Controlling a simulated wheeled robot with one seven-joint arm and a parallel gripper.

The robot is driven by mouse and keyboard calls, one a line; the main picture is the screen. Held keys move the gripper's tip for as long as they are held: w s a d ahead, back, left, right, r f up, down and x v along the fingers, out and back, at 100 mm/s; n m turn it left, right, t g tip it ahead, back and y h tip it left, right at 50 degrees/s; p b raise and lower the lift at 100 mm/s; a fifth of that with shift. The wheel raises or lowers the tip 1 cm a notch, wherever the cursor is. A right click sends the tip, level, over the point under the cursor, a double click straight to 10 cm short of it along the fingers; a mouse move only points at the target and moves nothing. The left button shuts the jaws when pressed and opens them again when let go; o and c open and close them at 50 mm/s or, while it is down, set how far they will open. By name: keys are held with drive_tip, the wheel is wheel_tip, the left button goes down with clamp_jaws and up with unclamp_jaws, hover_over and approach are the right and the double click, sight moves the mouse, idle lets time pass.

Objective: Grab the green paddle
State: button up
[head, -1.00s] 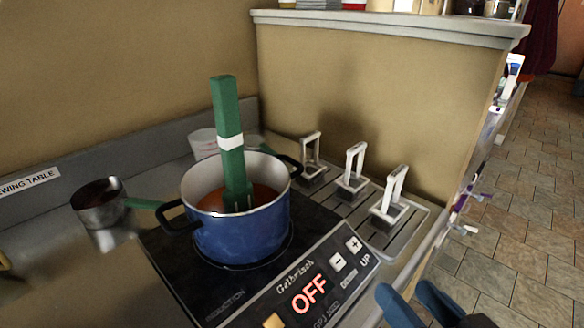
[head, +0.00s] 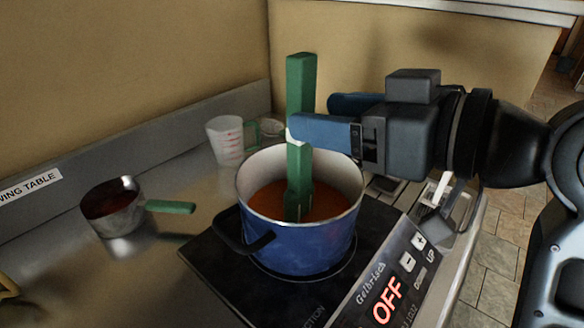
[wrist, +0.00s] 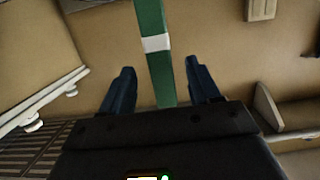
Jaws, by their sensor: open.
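The green paddle (head: 300,90) stands nearly upright in a blue pot (head: 300,243) of reddish-brown liquid. A white band circles its shaft, and its lower end dips into the liquid. My gripper (head: 312,117) comes in from the right at the height of the band. Its blue fingers are open, one passing in front of the shaft and the other behind it in the head view. In the wrist view the paddle (wrist: 156,55) runs between the two open fingers (wrist: 158,88), with a gap on each side. The near finger hides part of the shaft.
The pot sits on a black induction cooker (head: 388,290) showing OFF. A metal saucepan (head: 115,215) with a green handle stands to the left. A clear measuring jug (head: 228,140) stands behind the pot. A wall bounds the counter at the back.

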sight(288, 112)
drive_tip(key=shift+p+x, duration=0.6)
drive_tip(key=shift+x, duration=2.6)
drive_tip(key=shift+f, duration=0.1)
drive_tip(key=shift+c, duration=0.4)
drive_tip(key=shift+s, duration=0.1)
clamp_jaws()
